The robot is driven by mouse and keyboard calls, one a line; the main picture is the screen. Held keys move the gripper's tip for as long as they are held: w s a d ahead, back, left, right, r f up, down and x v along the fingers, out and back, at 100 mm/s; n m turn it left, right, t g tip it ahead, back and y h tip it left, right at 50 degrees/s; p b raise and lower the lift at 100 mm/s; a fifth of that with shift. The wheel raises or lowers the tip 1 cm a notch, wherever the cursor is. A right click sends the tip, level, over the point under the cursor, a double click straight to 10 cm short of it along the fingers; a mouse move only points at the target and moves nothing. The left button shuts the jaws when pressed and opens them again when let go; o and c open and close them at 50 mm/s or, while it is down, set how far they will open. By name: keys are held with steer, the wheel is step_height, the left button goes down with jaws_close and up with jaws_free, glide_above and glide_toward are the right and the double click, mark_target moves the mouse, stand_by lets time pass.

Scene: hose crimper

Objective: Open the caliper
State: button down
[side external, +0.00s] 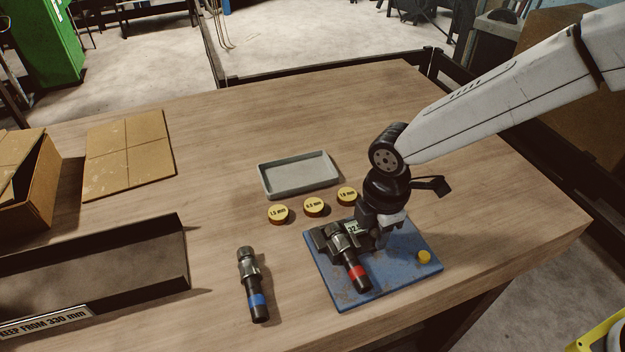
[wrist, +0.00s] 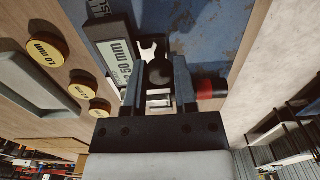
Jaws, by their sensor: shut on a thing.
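The caliper lies on a blue mat (side external: 325,284), and its pale display (side external: 352,228) is partly covered by my gripper in the side view. In the wrist view the caliper's display (wrist: 117,62) is tilted beside my left finger. My gripper (side external: 383,228) is low over the mat, just right of the display. In the wrist view my gripper (wrist: 160,85) has its two fingers on either side of a dark round part of the caliper (wrist: 159,72), and is shut on it. The caliper's jaws are mostly hidden.
A red-banded hose fitting (side external: 356,272) lies close left of my gripper, on the mat. A blue-banded one (side external: 257,297) lies on the table. Yellow discs (side external: 313,206) and a grey tray (side external: 264,183) stand behind. A yellow knob (side external: 424,257) is at the mat's right.

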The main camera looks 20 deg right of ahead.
steer(key=shift+d, duration=0.65)
stand_by(0.4)
jaws_free()
steer(key=shift+r, duration=0.1)
step_height(320, 180, up, 9)
stand_by(1.9)
